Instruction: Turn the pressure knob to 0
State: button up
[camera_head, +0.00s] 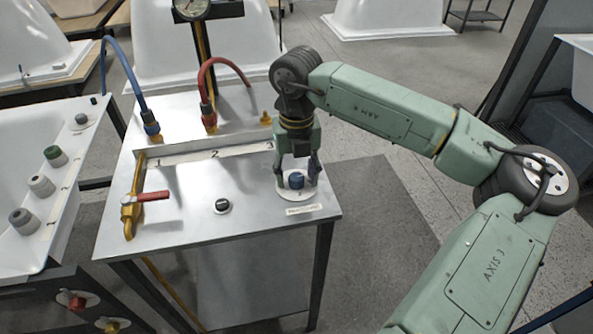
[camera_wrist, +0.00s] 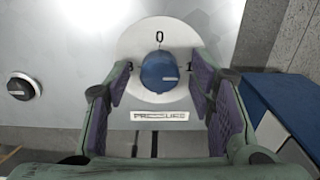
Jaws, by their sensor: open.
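The blue pressure knob (camera_head: 297,180) sits on a round white dial plate at the right front of the metal bench top. In the wrist view, the knob (camera_wrist: 159,72) lies between the purple-padded fingers of my gripper (camera_wrist: 161,80). The dial plate (camera_wrist: 158,36) shows 0 at the top and 1 at the right; the mark at the left is partly hidden by a finger. My gripper (camera_head: 298,172) is open, pointing down with one finger on each side of the knob. I see gaps beside the knob.
A black knob (camera_head: 222,205) sits left of the dial on the bench top (camera_head: 180,235). A red-handled yellow valve (camera_head: 150,198) is farther left. Red (camera_head: 207,85) and blue (camera_head: 125,75) hoses rise at the back. A PRESSURE label (camera_wrist: 160,116) lies in front of the dial.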

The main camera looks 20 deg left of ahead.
jog(key=c, duration=1.2)
jog(key=shift+o, duration=0.2)
jog(key=shift+b, duration=0.3)
jog(key=n+b, duration=0.2)
jog(key=b, duration=0.1)
jog(key=shift+f+n, duration=0.25)
jog(key=shift+n, duration=0.15)
jog(key=n+b, duration=0.4)
jog(key=n, duration=0.1)
jog(key=shift+r, duration=0.15)
jog(key=n+b, duration=0.1)
jog(key=n, duration=0.3)
jog(key=shift+n, duration=0.4)
jog(key=n+b, duration=0.1)
jog(key=n, duration=0.4)
jog(key=shift+r, duration=0.15)
jog(key=shift+n, duration=0.3)
